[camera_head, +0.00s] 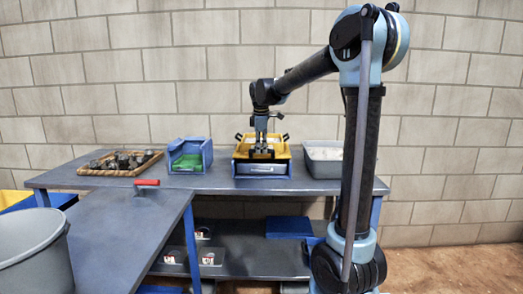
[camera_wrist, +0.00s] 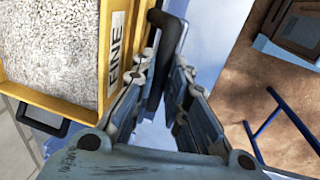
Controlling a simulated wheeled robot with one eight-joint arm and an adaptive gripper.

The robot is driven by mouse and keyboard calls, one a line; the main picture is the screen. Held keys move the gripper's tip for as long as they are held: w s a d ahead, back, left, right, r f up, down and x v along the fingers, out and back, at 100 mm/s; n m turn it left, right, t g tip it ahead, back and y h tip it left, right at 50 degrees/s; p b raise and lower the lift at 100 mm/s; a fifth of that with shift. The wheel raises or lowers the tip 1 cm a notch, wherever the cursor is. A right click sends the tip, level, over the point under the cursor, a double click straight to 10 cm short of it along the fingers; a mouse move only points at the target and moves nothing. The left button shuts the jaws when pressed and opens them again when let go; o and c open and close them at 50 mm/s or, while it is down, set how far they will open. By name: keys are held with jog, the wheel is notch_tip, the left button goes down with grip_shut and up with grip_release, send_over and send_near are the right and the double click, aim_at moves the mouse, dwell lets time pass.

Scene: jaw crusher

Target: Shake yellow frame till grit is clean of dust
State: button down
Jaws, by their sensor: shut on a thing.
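The yellow frame (camera_head: 279,151) sits on a blue-edged base on the back bench. In the wrist view the yellow frame (camera_wrist: 112,50) carries a white label reading FINE and holds pale grey grit (camera_wrist: 50,40). A black handle (camera_wrist: 168,32) on its side lies between the fingers of my gripper (camera_wrist: 163,72). My gripper (camera_head: 261,152) reaches down at the front of the frame and is shut on this handle. Another black handle (camera_wrist: 42,122) shows on the adjoining side. I cannot tell how much dust is in the grit.
A grey tub (camera_head: 323,160) of pale material stands close right of the frame. A blue box with green inside (camera_head: 190,156) and a wooden tray of dark rocks (camera_head: 120,163) stand left.

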jog(key=c, duration=1.6)
grip_release()
jog(key=shift+o, duration=0.2)
jog(key=shift+r, duration=0.1)
notch_tip(320, 180, up, 12)
jog(key=s, duration=0.2)
jog(key=shift+f, duration=0.25)
jog(key=shift+s, duration=0.15)
jog(key=s+d+f+m, duration=0.5)
jog(key=s+d, duration=0.4)
jog(key=d, duration=0.1)
jog(key=s+d+f+m, duration=0.4)
jog(key=s+f, duration=0.4)
jog(key=s+d+f+m, duration=0.4)
jog(key=s+f, duration=0.5)
jog(key=s+d+f+m, duration=0.4)
jog(key=s+f, duration=0.4)
jog(key=f, duration=0.1)
jog(key=shift+s+m, duration=0.4)
